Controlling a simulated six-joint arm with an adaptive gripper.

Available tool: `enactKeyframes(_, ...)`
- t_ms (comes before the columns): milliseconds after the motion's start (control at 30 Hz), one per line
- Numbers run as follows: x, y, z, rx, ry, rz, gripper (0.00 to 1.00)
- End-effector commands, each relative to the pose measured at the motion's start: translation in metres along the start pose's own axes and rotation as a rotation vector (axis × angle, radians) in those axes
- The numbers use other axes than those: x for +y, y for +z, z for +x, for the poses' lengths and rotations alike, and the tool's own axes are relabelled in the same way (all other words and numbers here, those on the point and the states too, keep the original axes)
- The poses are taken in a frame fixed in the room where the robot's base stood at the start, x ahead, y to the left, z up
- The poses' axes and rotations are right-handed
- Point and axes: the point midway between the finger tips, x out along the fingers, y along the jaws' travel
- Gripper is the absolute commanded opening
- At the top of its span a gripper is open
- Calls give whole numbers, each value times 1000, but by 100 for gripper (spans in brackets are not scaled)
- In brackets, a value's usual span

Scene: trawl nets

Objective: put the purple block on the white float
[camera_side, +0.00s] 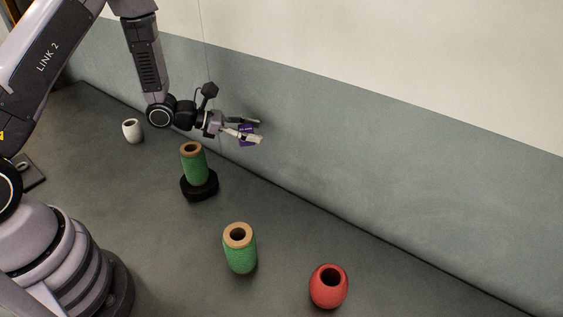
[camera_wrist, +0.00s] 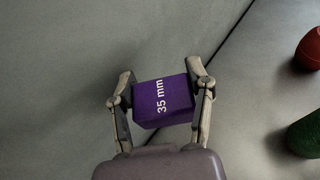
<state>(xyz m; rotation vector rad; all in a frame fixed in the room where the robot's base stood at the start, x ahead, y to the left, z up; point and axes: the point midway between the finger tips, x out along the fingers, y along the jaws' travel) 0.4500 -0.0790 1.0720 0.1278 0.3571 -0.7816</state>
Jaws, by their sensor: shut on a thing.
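The white float (camera_side: 132,134) stands on the floor at the left, behind my arm's wrist, with a dark opening on top. My gripper is well to the right of it and apart from it.
A green spool (camera_side: 194,168) stands on a black round base (camera_side: 200,188) below my gripper. Another green spool (camera_side: 240,252) and a red float (camera_side: 328,287) stand nearer the front. The wall (camera_side: 330,135) is close behind. Floor between these things is clear.

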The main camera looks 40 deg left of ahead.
Motion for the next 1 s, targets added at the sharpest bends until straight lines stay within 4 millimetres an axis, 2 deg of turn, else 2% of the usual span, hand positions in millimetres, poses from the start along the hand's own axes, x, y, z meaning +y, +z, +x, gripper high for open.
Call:
enactKeyframes(33,19,-3,-16,-2,62,-25,16)
enactKeyframes(167,59,-13,-55,-3,208,-80,16)
enactKeyframes(267,88,-22,-92,-4,331,-128,16)
enactKeyframes(367,116,-34,-137,-5,472,-183,16)
enactKeyframes(500,145,-55,-209,-3,682,-262,16)
enactKeyframes(700,162,-82,-300,2,935,-359,16)
enactKeyframes(800,162,-92,-331,5,1021,-391,16)
enactKeyframes(900,161,-98,-350,8,1075,-412,16)
enactKeyframes(1000,165,-102,-357,9,1099,-421,16)
